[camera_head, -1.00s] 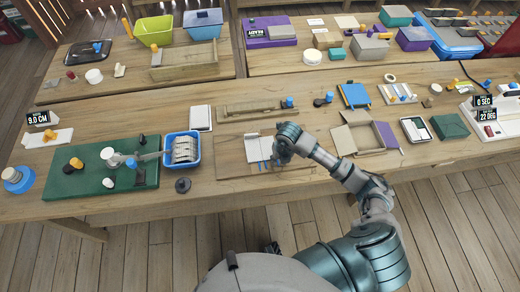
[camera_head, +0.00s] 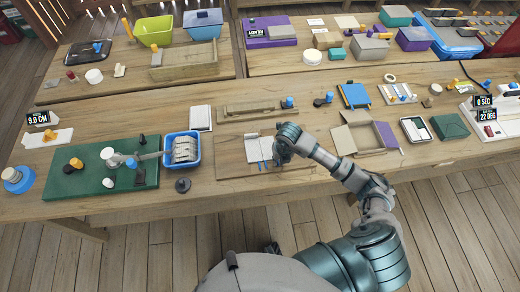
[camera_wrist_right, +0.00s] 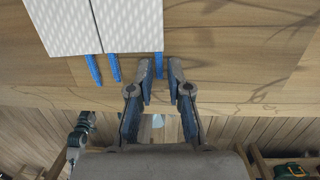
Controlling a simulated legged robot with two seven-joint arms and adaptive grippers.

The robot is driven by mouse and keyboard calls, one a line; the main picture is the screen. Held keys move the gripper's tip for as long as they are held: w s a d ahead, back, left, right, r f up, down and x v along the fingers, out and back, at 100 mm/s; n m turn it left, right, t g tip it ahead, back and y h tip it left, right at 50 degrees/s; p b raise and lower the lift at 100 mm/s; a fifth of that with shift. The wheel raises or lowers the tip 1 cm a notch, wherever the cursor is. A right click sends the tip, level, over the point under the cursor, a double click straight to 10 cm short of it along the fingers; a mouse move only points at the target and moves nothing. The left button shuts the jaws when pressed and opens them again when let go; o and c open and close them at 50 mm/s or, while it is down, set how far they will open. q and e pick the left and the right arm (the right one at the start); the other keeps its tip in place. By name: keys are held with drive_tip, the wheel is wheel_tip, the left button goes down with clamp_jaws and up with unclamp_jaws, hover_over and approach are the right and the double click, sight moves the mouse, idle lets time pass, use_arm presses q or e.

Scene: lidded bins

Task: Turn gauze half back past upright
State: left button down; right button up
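The gauze (camera_head: 253,150) is two white panels side by side on a flat wooden board (camera_head: 230,165); both look flat. In the right wrist view the dotted right panel (camera_wrist_right: 130,22) and left panel (camera_wrist_right: 60,22) meet at a dark seam. Blue tabs stick out from their near edge. The rightmost blue tab (camera_wrist_right: 158,66) lies between my right fingertips in the picture, with gaps visible; I cannot tell the height between them. My right gripper (camera_wrist_right: 160,75) is open and empty at the right panel's near edge; in the head view (camera_head: 276,157) the hand hides part of the gauze. My left gripper is not in view.
A blue bin (camera_head: 166,153) and a green board (camera_head: 70,178) with knobs stand to the left. A dark round knob (camera_head: 183,185) is near the board's left side. An open cardboard box (camera_head: 345,140) is to the right. A wooden rail (camera_head: 245,112) lies behind.

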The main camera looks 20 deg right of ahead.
clamp_jaws()
drive_tip(key=shift+a+r+h+p, duration=0.1)
drive_tip(key=shift+r+h+p, duration=0.3)
drive_tip(key=shift+p, duration=0.15)
drive_tip(key=shift+w+r+h, duration=0.1)
drive_tip(key=shift+h, duration=0.2)
drive_tip(key=shift+a+g+p, duration=0.1)
drive_tip(key=shift+g+p, duration=0.2)
drive_tip(key=shift+p, duration=0.05)
